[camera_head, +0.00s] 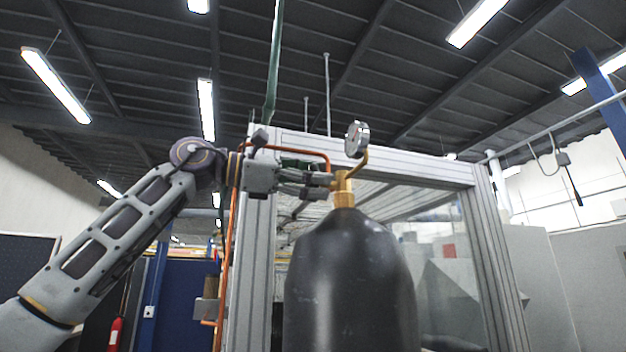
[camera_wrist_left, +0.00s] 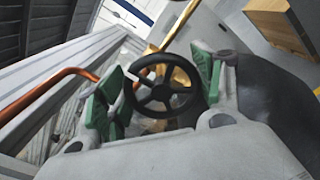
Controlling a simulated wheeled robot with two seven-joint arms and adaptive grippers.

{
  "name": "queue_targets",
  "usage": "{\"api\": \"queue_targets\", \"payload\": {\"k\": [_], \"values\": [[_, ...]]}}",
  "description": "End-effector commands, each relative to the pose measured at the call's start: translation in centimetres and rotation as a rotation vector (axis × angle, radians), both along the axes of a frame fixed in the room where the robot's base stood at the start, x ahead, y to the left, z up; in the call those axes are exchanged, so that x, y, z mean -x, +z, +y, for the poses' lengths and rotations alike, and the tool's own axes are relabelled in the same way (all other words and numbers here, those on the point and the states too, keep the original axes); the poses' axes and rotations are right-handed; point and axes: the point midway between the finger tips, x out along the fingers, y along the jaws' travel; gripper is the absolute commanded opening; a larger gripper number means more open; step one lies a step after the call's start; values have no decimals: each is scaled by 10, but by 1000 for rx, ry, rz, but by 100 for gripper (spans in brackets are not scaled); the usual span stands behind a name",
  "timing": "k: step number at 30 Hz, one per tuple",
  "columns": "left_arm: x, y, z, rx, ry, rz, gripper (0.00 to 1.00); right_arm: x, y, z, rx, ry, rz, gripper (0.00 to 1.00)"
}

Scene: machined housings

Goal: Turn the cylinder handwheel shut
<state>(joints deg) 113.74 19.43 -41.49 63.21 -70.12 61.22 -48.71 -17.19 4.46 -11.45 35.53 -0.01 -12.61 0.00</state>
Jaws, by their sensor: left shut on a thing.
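The dark gas cylinder (camera_head: 350,280) stands upright at the centre of the head view, with a brass valve (camera_head: 344,190) on its neck. A round pressure gauge (camera_head: 357,139) sits above the valve on a bent brass pipe. The black spoked handwheel (camera_wrist_left: 162,93) shows in the left wrist view, between the green pads of my left gripper (camera_wrist_left: 160,82). The gripper is shut on the wheel. In the head view my left gripper (camera_head: 316,188) reaches the valve from the left and hides most of the wheel. My right gripper is out of view.
A metal-framed enclosure (camera_head: 410,168) with clear panels stands behind the cylinder. An orange-brown pipe (camera_head: 229,255) runs up left of the cylinder and across behind my gripper. A red extinguisher (camera_head: 115,333) is at lower left. Grey panels (camera_head: 540,280) stand at the right.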

Motion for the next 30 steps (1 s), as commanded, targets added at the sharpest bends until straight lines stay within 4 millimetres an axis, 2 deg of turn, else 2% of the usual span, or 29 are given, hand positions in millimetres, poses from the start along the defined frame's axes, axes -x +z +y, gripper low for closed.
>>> {"api": "queue_targets", "payload": {"k": [1, 15, 16, 20, 30], "values": [[-1, -5, -2, -13, -1, -3, 43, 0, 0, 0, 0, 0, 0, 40], [-1, -5, -2, -17, -1, -16, 43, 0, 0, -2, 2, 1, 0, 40], [-1, -5, -2, -17, -1, -16, 71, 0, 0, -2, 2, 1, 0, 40], [-1, -4, -1, -14, -1, -16, 88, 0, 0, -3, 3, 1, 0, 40], [0, -1, 0, -9, 0, -18, 89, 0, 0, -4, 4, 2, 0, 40]]}}
